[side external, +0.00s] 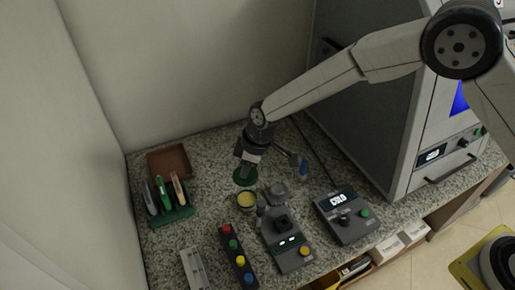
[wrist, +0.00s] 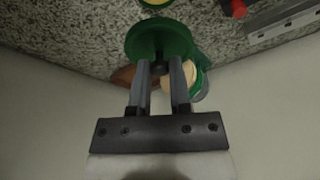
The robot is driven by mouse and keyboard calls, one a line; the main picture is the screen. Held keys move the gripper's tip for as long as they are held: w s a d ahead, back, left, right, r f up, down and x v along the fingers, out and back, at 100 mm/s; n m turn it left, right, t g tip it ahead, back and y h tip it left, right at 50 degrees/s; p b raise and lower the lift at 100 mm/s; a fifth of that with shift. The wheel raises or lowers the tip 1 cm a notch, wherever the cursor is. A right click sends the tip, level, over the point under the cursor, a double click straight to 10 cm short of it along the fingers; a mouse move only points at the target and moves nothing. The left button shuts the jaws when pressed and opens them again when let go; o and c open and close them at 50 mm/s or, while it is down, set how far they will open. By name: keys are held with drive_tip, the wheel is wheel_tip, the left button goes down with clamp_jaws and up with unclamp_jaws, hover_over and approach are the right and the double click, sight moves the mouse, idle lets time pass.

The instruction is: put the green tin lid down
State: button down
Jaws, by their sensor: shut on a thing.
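The green tin lid (side external: 245,177) is a round disc with a small dark knob. My gripper (side external: 246,163) is shut on it and holds it above the worktop. In the wrist view the lid (wrist: 158,36) sits at the fingertips of my gripper (wrist: 160,70), which grip its knob. An open round tin (side external: 246,201) with pale yellow contents stands just below the lid in the side view. Its edge shows at the top of the wrist view (wrist: 155,3), apart from the lid. Whether the lid is directly over the tin cannot be told.
A green rack (side external: 177,215) with upright flat pieces and a brown tray (side external: 169,161) stand to the left. A strip of coloured knobs (side external: 238,259), a grey slotted bar (side external: 194,268), a grey device (side external: 286,246) and a control box (side external: 346,217) occupy the front. Speckled worktop (side external: 215,175) is bare beside the lid.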

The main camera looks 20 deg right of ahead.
drive_tip(key=shift+w+a, duration=0.1)
drive_tip(key=w+a+f+n, duration=0.1)
drive_tip(key=w+a+f, duration=0.1)
drive_tip(key=w+a, duration=0.3)
drive_tip(key=shift+w+a, duration=0.3)
drive_tip(key=shift+a, duration=0.75)
drive_tip(key=shift+f, duration=3.1)
drive_tip(key=shift+f, duration=0.1)
drive_tip(key=shift+f, duration=1.75)
drive_tip(key=shift+f, duration=0.1)
drive_tip(key=c, duration=0.6)
unclamp_jaws()
drive_tip(key=shift+o, duration=0.2)
